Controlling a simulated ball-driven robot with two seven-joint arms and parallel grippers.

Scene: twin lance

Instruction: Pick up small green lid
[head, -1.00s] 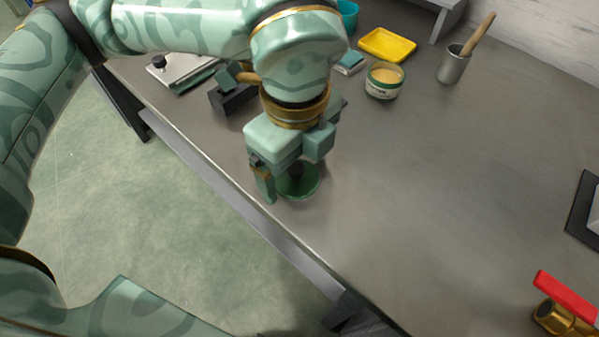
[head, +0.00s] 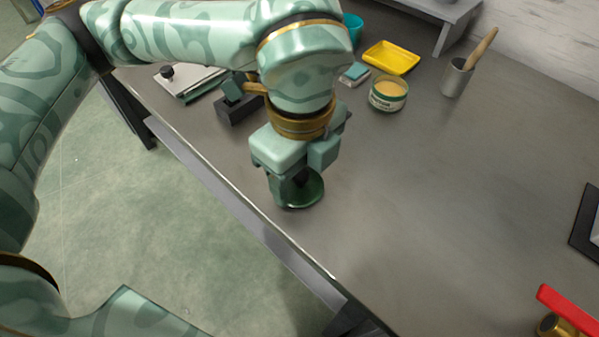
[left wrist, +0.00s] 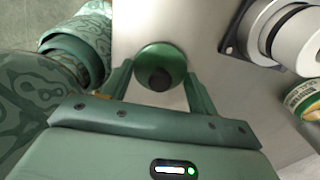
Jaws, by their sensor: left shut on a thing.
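The small green lid (head: 312,194) is round, with a dark knob in its middle. It is at the near edge of the grey table, below my left gripper (head: 296,188), which hides part of it. In the left wrist view the lid (left wrist: 160,58) and its dark knob (left wrist: 160,80) show between the two fingers of my left gripper (left wrist: 160,82). The gripper is shut on the lid, with a finger at either side. I cannot tell whether the lid touches the table or is just above it. My right gripper is not in view.
Behind the gripper stand an open green-and-white tin (head: 388,95), a yellow tray (head: 391,57), a grey cup (head: 456,78) with a wooden handle and a dark block (head: 240,107). A red-handled brass fitting (head: 568,308) is at the lower right. The middle of the table (head: 430,200) is clear.

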